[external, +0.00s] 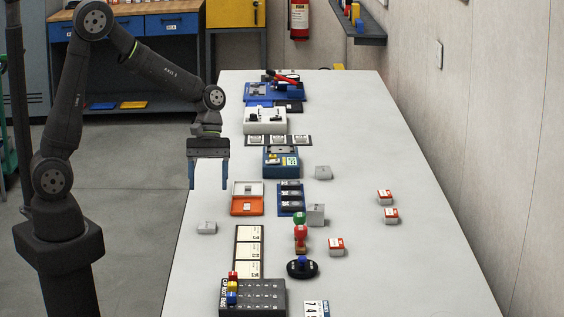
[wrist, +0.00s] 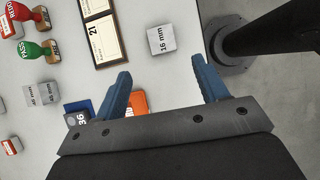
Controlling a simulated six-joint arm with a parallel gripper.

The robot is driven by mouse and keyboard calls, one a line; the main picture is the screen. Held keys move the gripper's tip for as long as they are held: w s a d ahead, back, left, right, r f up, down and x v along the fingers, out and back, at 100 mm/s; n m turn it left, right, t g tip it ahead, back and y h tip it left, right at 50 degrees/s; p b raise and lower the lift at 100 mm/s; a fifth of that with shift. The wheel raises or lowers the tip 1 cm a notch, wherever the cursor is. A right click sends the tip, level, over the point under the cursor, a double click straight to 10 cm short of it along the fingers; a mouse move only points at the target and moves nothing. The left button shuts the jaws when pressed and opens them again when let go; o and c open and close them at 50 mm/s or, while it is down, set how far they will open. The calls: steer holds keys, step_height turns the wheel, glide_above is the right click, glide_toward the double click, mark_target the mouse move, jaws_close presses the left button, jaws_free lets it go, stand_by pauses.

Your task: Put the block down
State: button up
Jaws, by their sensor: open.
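My gripper (external: 208,186) hangs above the left edge of the table, its two blue fingers apart with nothing between them. The wrist view also shows my gripper (wrist: 163,70) open and empty. A light grey block marked 16 mm (wrist: 161,39) lies on the table just beyond the fingertips in the wrist view. What looks like the same block (external: 207,228) lies near the table's left edge in the external view, below my gripper and apart from it.
An orange-and-white box (external: 247,207) and a blue tray (external: 291,197) stand right of my gripper. Framed cards (external: 249,252), stamps (external: 300,238) and a black rack (external: 252,299) are nearer the camera. Other grey blocks (external: 316,214) and red-and-white blocks (external: 336,246) lie further right. The table's right side is largely clear.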

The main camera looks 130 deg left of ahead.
mark_target(207, 224)
steer(key=x, duration=0.9)
steer(key=shift+d+f, duration=0.15)
steer(key=shift+f, duration=0.15)
steer(key=shift+s, duration=0.1)
steer(key=c, duration=1.2)
steer(key=shift+r, duration=0.1)
